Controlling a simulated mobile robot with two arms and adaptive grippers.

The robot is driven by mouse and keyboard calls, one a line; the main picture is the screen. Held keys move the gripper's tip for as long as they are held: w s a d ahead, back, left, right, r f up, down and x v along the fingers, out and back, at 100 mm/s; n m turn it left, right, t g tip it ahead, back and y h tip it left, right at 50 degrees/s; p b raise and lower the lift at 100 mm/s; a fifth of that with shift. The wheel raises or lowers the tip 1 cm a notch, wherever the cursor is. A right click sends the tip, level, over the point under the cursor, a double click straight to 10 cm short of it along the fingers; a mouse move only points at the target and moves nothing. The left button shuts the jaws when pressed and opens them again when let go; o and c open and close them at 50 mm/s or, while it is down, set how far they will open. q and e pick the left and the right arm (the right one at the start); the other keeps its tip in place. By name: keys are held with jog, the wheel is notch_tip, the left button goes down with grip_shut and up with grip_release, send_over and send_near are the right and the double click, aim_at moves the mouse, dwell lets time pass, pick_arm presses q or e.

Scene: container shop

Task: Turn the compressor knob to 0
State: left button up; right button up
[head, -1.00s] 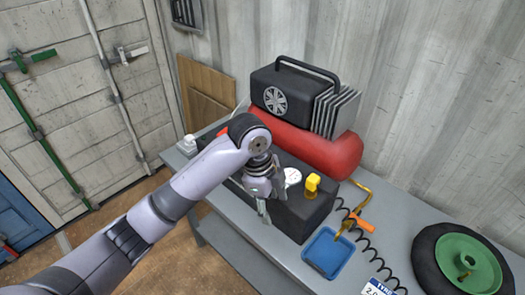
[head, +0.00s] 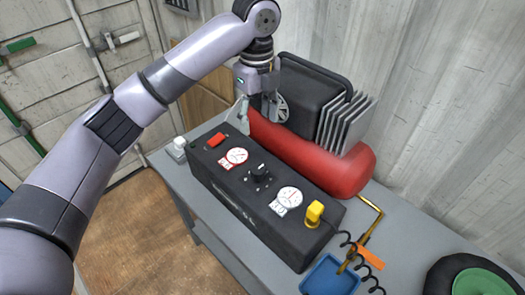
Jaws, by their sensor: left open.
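The compressor (head: 225,190) stands on a grey bench, with a black control box in front of a red tank (head: 310,155). On top of the box, a black knob (head: 259,172) sits between two white gauges, the left one (head: 236,156) red-rimmed and the right one (head: 289,198) plain. Small white marks surround the knob; its setting is too small to read. My left gripper (head: 253,118) is open and empty, pointing down beyond the knob, above the tank's left end. It does not touch the knob. My right gripper is not in view.
A red switch (head: 216,140) and a yellow part (head: 314,212) stand up from the box. A blue tray (head: 330,276), a coiled black hose and a green-hubbed wheel (head: 475,280) are at the lower right. The corrugated wall is close behind.

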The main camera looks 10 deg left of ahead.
pick_arm(q)
jog(key=p, duration=0.2)
send_over(258, 169)
notch_tip(258, 169, down, 10)
jog(key=shift+r, duration=0.2)
notch_tip(258, 169, down, 6)
jog(key=shift+s+r+p, duration=0.1)
jog(key=shift+r+p, duration=0.1)
jog(key=shift+p, duration=0.6)
jog(key=shift+f, duration=0.75)
jog(key=c, duration=1.2)
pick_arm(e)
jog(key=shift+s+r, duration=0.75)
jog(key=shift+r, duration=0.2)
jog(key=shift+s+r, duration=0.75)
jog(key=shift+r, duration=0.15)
